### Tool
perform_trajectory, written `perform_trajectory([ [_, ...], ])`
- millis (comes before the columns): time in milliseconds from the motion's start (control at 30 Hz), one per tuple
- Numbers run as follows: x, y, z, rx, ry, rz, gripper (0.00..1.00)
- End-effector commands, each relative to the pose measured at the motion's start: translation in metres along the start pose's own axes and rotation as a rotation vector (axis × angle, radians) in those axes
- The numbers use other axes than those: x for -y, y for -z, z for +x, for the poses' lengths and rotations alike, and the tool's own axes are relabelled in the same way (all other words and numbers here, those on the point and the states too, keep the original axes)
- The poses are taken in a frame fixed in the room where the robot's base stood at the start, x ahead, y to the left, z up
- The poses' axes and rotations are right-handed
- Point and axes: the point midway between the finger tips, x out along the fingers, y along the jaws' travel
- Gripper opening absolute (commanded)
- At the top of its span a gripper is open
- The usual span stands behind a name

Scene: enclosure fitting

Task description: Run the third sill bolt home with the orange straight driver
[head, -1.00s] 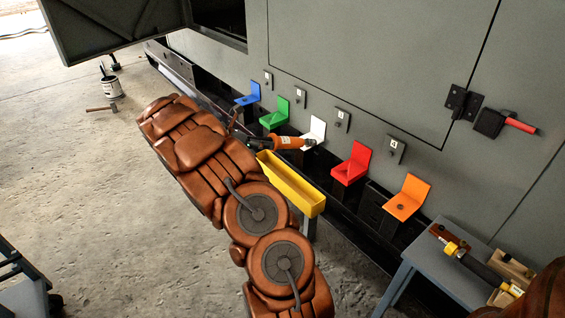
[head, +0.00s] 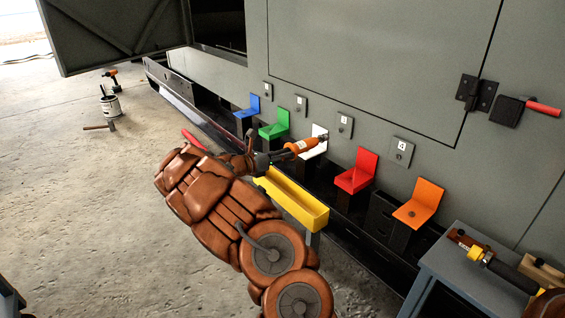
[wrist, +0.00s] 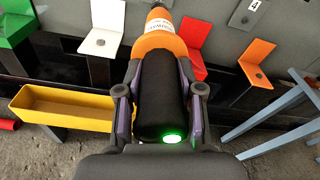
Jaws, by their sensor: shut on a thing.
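My gripper (head: 268,159) is shut on the orange straight driver (head: 300,147), seen from above and behind in the wrist view (wrist: 160,45). Its black grip (wrist: 162,90) lies between my fingers, and a green light glows at its rear end. The driver tilts up, its dark nose in front of the white bracket (head: 313,149) in the head view. In the wrist view the white bracket (wrist: 103,17) is left of the driver, clear of it, with a dark bolt head (wrist: 100,42) on its seat. How deep that bolt sits I cannot tell. The driver's tip is cut off there.
Blue (head: 249,106), green (head: 275,124), red (head: 358,172) and orange (head: 420,204) brackets line the sill. A yellow trough (head: 290,200) stands in front, below the driver. A blue-grey table (head: 455,265) with tools is at right. An open door panel (head: 120,30) hangs at upper left.

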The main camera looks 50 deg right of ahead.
Motion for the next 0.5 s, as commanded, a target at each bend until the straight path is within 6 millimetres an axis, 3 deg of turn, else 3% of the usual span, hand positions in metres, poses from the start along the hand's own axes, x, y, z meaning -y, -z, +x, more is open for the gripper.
perform_trajectory([
  [500,0.000,-0.003,0.021,0.007,0.003,0.001,0.00],
])
